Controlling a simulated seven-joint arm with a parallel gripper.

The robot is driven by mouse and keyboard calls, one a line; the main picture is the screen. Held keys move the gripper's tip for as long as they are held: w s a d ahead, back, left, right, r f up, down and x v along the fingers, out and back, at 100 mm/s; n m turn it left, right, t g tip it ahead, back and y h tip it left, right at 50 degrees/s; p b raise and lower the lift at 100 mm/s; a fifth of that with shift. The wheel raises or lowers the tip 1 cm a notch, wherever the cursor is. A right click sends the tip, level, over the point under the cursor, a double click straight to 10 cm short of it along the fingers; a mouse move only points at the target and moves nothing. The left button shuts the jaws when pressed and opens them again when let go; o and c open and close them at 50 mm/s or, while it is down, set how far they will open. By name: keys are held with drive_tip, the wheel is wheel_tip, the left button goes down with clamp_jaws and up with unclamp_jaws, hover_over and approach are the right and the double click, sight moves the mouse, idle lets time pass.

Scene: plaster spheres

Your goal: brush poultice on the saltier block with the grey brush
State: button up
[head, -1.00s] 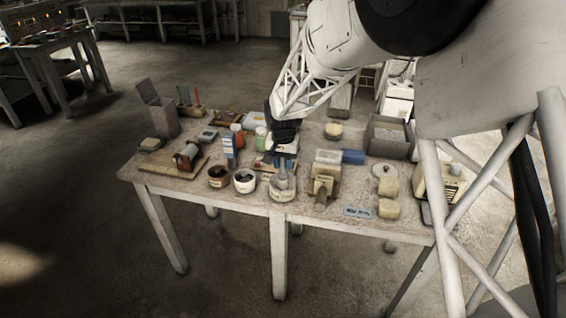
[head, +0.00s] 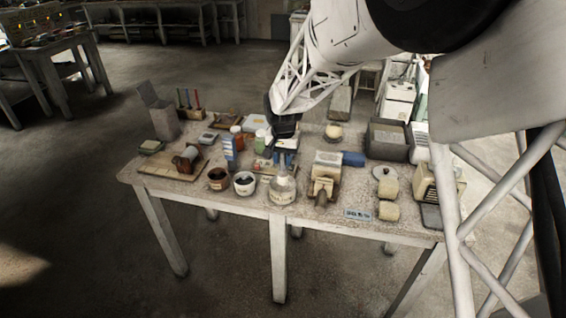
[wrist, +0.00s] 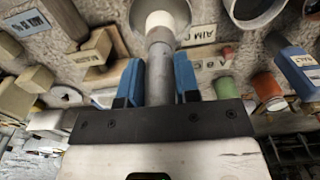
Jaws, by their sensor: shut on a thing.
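My gripper (wrist: 160,85), with blue fingers, is shut on the grey brush (wrist: 160,62) and also shows in the head view (head: 284,158). The brush's pale end points into a round jar (head: 282,192) with a pale label at the table's front edge. How deep it reaches, and whether it is coated, I cannot tell. Two tan blocks, one behind (head: 388,189) and one in front (head: 388,211), stand apart from the gripper at the right. No marks on them tell me which is saltier.
A white cup (head: 244,183) and a brown cup (head: 218,179) stand left of the jar. A wooden piece with a cylinder (head: 325,177) stands just right of it. A blue-white box (head: 229,147), grey bin (head: 388,140) and label plate (head: 358,214) crowd the table.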

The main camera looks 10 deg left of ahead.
drive_tip(key=shift+r, duration=2.15)
drive_tip(key=w+d+r, duration=0.2)
drive_tip(key=w+d, duration=0.4)
drive_tip(key=d, duration=0.6)
drive_tip(key=w+d+r, duration=0.3)
drive_tip(key=w+d, duration=0.3)
drive_tip(key=d, duration=0.6)
drive_tip(key=w+d+r, duration=0.2)
drive_tip(key=w+d, duration=0.4)
drive_tip(key=d, duration=0.6)
drive_tip(key=shift+w+d+r, duration=0.15)
drive_tip(key=shift+d+r, duration=0.15)
drive_tip(key=shift+r, duration=0.05)
drive_tip(key=s+a+f+g, duration=0.1)
drive_tip(key=s+f+g, duration=0.3)
drive_tip(key=s+f, duration=0.2)
drive_tip(key=shift+f, duration=0.15)
drive_tip(key=shift+f, duration=2.35)
